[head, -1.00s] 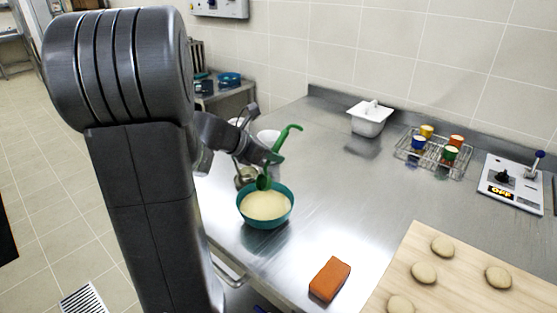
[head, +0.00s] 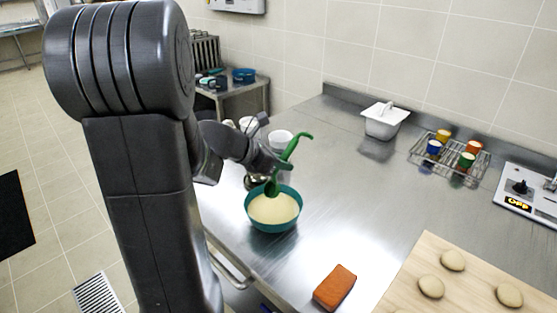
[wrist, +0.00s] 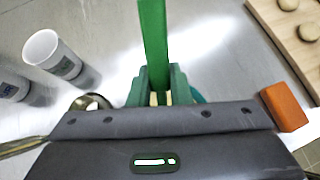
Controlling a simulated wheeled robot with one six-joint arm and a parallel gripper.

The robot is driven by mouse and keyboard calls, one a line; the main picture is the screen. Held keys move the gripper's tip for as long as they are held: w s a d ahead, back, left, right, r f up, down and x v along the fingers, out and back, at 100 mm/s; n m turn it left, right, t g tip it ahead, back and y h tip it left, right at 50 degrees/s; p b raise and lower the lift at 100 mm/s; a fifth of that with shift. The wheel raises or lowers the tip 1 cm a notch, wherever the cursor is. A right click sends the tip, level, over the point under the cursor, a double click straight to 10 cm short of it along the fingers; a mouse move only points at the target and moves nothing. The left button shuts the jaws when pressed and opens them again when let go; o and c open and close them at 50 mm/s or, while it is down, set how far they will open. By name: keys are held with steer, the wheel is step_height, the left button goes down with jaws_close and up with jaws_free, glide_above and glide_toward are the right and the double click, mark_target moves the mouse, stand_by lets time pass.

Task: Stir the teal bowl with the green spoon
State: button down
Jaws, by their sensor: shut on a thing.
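The teal bowl (head: 272,225) stands on the steel counter, filled with a pale cream-coloured mixture (head: 275,208). My gripper (head: 277,169) is above the bowl's back edge, shut on the green spoon (head: 291,148). The spoon is tilted, with its hooked handle end up and its head down at the back of the bowl. Whether the head is dipped into the mixture is hard to tell.
An orange block (head: 335,287) lies on the counter in front of the bowl. White cups (wrist: 52,54) and a metal ladle-like thing (wrist: 90,101) are close behind it. A white lidded container (head: 384,122), a wire rack with coloured cups (head: 449,155) and a dough board (head: 408,280) stand farther right.

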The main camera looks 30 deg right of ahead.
step_height(320, 180, down, 9)
steer(key=b, duration=0.7)
steer(key=shift+r, duration=0.2)
steer(key=shift+a, duration=0.1)
